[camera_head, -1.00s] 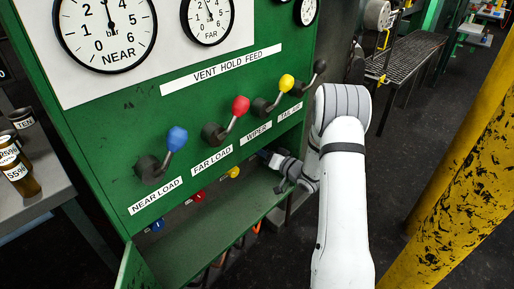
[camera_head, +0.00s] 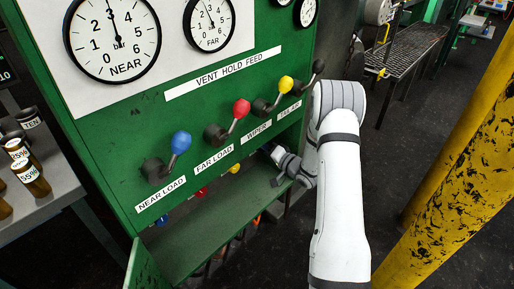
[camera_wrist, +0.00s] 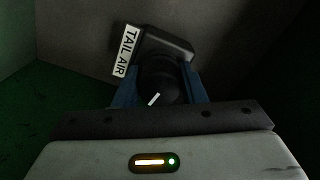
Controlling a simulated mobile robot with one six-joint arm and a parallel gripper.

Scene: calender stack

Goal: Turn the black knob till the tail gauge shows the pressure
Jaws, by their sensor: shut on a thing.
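In the wrist view the black knob (camera_wrist: 160,88) sits between the blue fingers of my gripper (camera_wrist: 157,92), which is shut on it. A white mark on the knob slants up to the right. A TAIL AIR label (camera_wrist: 126,51) is beside the knob's dark housing (camera_wrist: 165,44). In the head view my gripper (camera_head: 272,152) reaches into the recess under the green panel, and the knob is hidden there. A third gauge (camera_head: 307,12) is cut off by the top edge; its name and reading cannot be made out.
The green panel (camera_head: 130,140) carries blue (camera_head: 181,142), red (camera_head: 241,108), yellow (camera_head: 285,83) and black (camera_head: 318,66) ball levers above the recess. NEAR (camera_head: 112,38) and FAR (camera_head: 211,20) gauges are above. A yellow post (camera_head: 450,180) stands right; a bottle table (camera_head: 50,190) is left.

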